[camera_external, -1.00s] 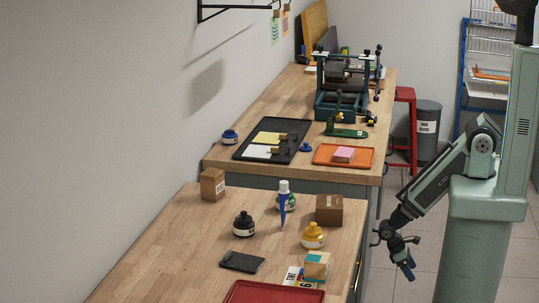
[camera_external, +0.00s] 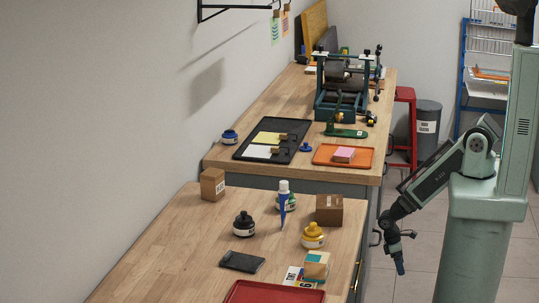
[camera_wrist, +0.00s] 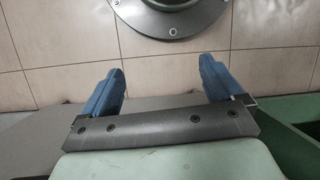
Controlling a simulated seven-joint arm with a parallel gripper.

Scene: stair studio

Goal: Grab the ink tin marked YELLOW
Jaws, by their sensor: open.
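The yellow ink tin (camera_external: 313,236) stands upright on the near wooden bench, a squat yellow container with a white label too small to read. A black tin (camera_external: 244,224) stands to its left, and a green one (camera_external: 285,202) is partly hidden behind a blue-and-white tube. My gripper (camera_external: 400,268) hangs beyond the bench's right edge, well apart from the tins and pointing down. In the wrist view my gripper (camera_wrist: 161,66) has its blue fingers spread wide with nothing between them.
A brown box (camera_external: 329,209) stands just behind the yellow tin. A teal-topped box (camera_external: 316,265), a dark flat object (camera_external: 242,261) and a red tray (camera_external: 262,292) lie nearer. The far bench (camera_external: 233,174) holds trays and a press.

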